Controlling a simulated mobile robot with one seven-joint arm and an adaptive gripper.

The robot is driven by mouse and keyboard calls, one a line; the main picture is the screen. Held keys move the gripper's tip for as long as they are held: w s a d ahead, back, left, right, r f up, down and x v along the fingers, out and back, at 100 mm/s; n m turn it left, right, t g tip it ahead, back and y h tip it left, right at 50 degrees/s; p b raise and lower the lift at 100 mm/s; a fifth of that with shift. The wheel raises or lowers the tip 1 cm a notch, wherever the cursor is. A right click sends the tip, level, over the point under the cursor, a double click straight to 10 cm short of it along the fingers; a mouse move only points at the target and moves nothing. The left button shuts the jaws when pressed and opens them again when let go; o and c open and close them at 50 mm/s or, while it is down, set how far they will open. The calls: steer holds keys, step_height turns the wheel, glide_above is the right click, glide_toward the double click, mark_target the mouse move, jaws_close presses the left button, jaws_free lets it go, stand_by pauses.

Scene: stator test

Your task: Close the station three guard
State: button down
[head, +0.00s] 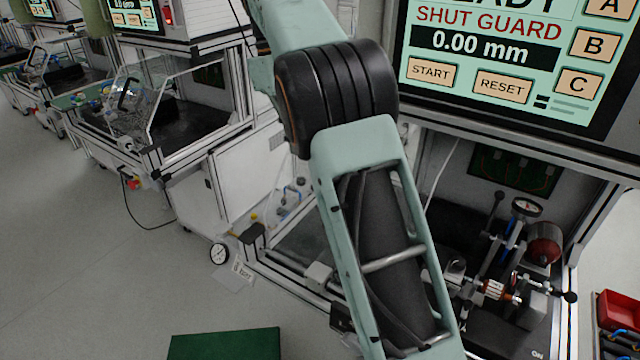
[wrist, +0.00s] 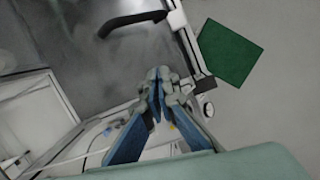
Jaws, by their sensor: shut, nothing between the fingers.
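In the wrist view my gripper (wrist: 160,88) is shut and empty, its fingertips together. A dark curved handle (wrist: 132,22) lies beyond the fingertips, toward the top of that view, over a smoky grey surface that looks like the guard panel (wrist: 75,50). The gripper is apart from the handle. In the head view my arm crosses the near station and hides much of its front; the gripper itself is not visible there. The station's screen (head: 485,55) reads "SHUT GUARD" and "0.00 mm". I cannot tell the guard's exact angle.
The near station holds a gauge (head: 526,208) and test fittings at right. A green mat (head: 225,343) lies on the floor, also in the wrist view (wrist: 230,52). A neighbouring station with a clear guard (head: 140,98) stands at left.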

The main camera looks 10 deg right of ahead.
steer(key=x, duration=0.3)
steer(key=b+x, duration=0.1)
steer(key=x, duration=0.3)
steer(key=b+x, duration=0.1)
steer(key=x, duration=0.2)
steer(key=shift+s+f, duration=0.1)
steer(key=shift+s, duration=0.35)
steer(key=shift+s+d+r, duration=0.15)
steer(key=shift+s+d, duration=0.35)
steer(key=shift+s, duration=0.05)
steer(key=shift+s+d+r, duration=0.15)
steer(key=shift+s+d, duration=0.3)
steer(key=shift+s, duration=0.15)
steer(key=shift+s+d, duration=0.3)
steer(key=shift+s, duration=0.05)
steer(key=s+d+b, duration=0.1)
steer(key=s+d, duration=2.3)
steer(key=d, duration=0.2)
steer(key=shift+s, duration=0.2)
steer(key=shift+d, duration=0.15)
